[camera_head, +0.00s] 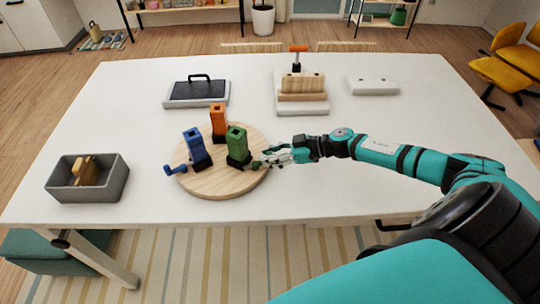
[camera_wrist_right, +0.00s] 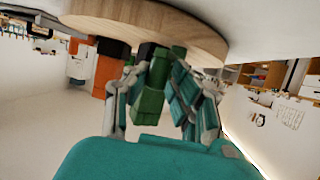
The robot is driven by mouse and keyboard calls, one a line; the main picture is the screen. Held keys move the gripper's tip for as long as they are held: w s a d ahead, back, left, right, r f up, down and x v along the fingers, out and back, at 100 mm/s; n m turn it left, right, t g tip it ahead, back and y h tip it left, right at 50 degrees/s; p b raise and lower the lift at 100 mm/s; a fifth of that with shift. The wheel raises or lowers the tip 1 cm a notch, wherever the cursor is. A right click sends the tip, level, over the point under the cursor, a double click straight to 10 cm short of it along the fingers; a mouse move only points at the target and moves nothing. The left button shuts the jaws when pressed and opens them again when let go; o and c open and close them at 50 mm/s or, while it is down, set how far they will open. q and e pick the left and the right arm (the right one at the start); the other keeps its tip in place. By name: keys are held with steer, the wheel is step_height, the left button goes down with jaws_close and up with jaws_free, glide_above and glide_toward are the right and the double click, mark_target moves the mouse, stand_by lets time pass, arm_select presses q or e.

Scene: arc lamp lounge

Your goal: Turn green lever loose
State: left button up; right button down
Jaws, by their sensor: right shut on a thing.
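A green block post (camera_head: 237,146) with a dark base stands on a round wooden board (camera_head: 220,185). The green lever (camera_head: 256,164) sticks out low from the post's right side. My right gripper (camera_head: 268,160) comes in from the right and is shut on the green lever; its fingers hide part of it. In the right wrist view, the fingers (camera_wrist_right: 172,75) close in beside the green post (camera_wrist_right: 148,102), under the board's rim (camera_wrist_right: 150,18). My left gripper is not in view.
A blue post (camera_head: 196,148) with a blue lever (camera_head: 175,169) and an orange post (camera_head: 218,122) share the board. A grey bin (camera_head: 118,180) stands at left. A black-topped tray (camera_head: 197,104), a wooden block stand (camera_head: 302,106) and a white block (camera_head: 372,85) stand behind.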

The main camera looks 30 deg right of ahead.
steer(key=w+n+g+y+b, duration=0.1)
steer(key=n+g+b, duration=0.1)
steer(key=g+b, duration=0.1)
steer(key=w+n+g+y+b, duration=0.1)
steer(key=n+g+b, duration=0.1)
steer(key=b, duration=0.4)
steer(key=w+n+g+y+b, duration=0.1)
steer(key=n+g+b, duration=0.2)
steer(key=n+b, duration=0.1)
steer(key=shift+w+a+f+g+y+b, duration=0.15)
steer(key=shift+w+g+y+b, duration=0.15)
steer(key=shift+b, duration=0.4)
steer(key=shift+r+n+g+b, duration=0.2)
steer(key=shift+n+g+b, duration=0.2)
steer(key=shift+b, duration=0.25)
steer(key=c, duration=1.6)
jaws_free()
steer(key=o, duration=0.4)
steer(key=shift+w+a, duration=0.15)
steer(key=shift+a, duration=0.1)
steer(key=shift+d, duration=0.15)
steer(key=v, duration=0.7)
steer(key=shift+w+r, duration=0.1)
steer(key=shift+r, duration=0.1)
